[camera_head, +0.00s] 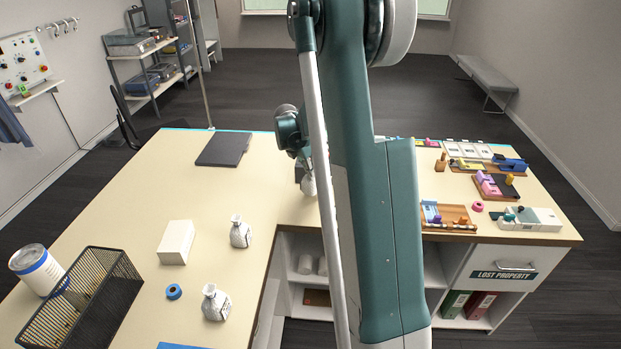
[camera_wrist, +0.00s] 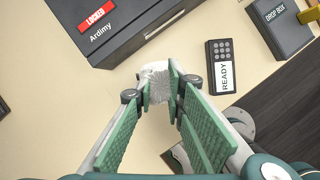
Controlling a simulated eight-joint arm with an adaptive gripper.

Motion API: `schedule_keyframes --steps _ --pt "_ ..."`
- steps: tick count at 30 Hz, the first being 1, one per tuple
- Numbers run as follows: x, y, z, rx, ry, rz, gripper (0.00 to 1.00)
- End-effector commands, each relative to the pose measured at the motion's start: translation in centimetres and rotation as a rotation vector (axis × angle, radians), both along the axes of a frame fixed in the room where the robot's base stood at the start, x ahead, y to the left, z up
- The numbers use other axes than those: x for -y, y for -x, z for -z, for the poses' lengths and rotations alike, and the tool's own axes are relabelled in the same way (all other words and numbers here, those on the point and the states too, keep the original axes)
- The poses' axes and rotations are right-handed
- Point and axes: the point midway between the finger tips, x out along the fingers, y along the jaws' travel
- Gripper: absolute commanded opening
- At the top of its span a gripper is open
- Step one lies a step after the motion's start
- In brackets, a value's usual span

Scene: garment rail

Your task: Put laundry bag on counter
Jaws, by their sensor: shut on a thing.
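My gripper (camera_wrist: 160,92) is shut on a small white crumpled thing, which looks like the laundry bag (camera_wrist: 156,72), between its green pads in the wrist view. The lower part of the bag is hidden by the fingers. Pale counter top shows around it; I cannot tell whether the bag touches it. The counter (camera_head: 120,210) is a wide pale surface. Two similar small white tied bags with printing stand on it, one farther (camera_head: 241,232) and one nearer (camera_head: 215,303).
A dark box marked LOCKED (camera_wrist: 150,25), a keypad marked READY (camera_wrist: 222,68) and a drop box (camera_wrist: 283,25) are near my gripper. The counter's middle left is clear.

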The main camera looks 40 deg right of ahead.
Motion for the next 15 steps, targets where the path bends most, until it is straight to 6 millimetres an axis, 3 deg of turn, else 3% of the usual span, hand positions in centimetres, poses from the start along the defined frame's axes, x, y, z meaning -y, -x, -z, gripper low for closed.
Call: schedule_keyframes --steps 9,15 --pt "0.0 0.0 3.1 0.0 0.0 0.0 0.0" --pt "0.0 0.0 3.9 0.0 0.0 0.0 0.0"
